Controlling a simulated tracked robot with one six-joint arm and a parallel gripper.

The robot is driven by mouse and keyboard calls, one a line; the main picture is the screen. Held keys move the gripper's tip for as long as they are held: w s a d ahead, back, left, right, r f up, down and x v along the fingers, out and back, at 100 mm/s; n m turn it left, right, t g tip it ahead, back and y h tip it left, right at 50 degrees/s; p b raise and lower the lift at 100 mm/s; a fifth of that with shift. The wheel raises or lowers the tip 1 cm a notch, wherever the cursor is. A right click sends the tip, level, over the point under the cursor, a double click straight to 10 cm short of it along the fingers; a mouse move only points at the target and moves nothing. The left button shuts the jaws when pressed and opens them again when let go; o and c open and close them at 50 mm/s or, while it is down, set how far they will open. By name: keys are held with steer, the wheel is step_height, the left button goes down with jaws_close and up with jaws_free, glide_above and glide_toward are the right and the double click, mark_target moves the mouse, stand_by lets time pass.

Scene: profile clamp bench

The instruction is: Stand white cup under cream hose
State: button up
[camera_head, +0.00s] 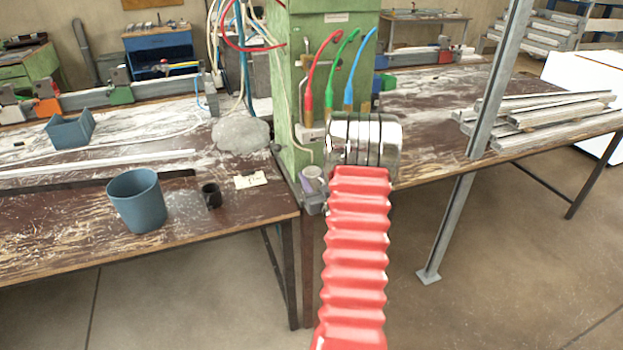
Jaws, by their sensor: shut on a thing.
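A small pale cup (312,173), whitish with a lilac shade on its side, is upright at the front corner of the bench, by the foot of the green column. My gripper (314,200) is a small grey shape at the cup, shut on it and partly hidden by my wrist. I cannot tell whether the cup's base touches the bench. A thin cream hose (290,125) runs down the left side of the green column and curves toward the space just above the cup. Its exact end is hard to make out.
The green column (308,85) carries red, green and blue hoses. Left on the bench (75,215) are a blue-grey bucket (140,205), a dark cup (211,196), a label card (251,180) and a grey lump (240,133). A metal post (490,95) stands right.

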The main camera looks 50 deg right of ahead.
steer(key=shift+f, duration=0.3)
stand_by(0.5)
steer(key=o, duration=1.2)
steer(key=shift+o, duration=0.2)
steer(key=v, duration=1)
stand_by(1.2)
steer(key=shift+s, duration=0.1)
stand_by(0.5)
